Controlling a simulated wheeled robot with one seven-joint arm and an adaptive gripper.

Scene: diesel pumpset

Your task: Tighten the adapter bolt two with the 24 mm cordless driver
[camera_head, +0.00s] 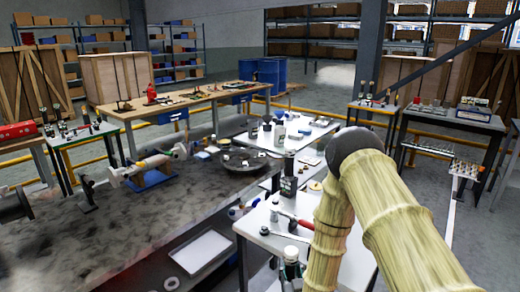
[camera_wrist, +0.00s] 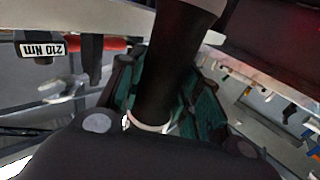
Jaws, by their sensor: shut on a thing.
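The wrist view shows my gripper (camera_wrist: 152,122) shut around a dark upright cylinder (camera_wrist: 168,70), which looks like the handle of a cordless driver. A teal-and-black body shows behind and beside it. Its size marking is not visible, so I cannot tell whether it is the 24 mm one. In the head view my arm covers the right middle and my gripper is out of sight. A pump and shaft assembly (camera_head: 150,165) on a blue support stands on the large dark bench (camera_head: 130,225). I cannot pick out adapter bolt two.
A white tool table (camera_head: 262,240) stands by my arm, with a red-handled tool (camera_head: 294,217) and a wrench (camera_head: 283,233). A label reading 210 Nm (camera_wrist: 45,49) hangs at upper left in the wrist view. A white tray (camera_head: 202,250) lies below the bench.

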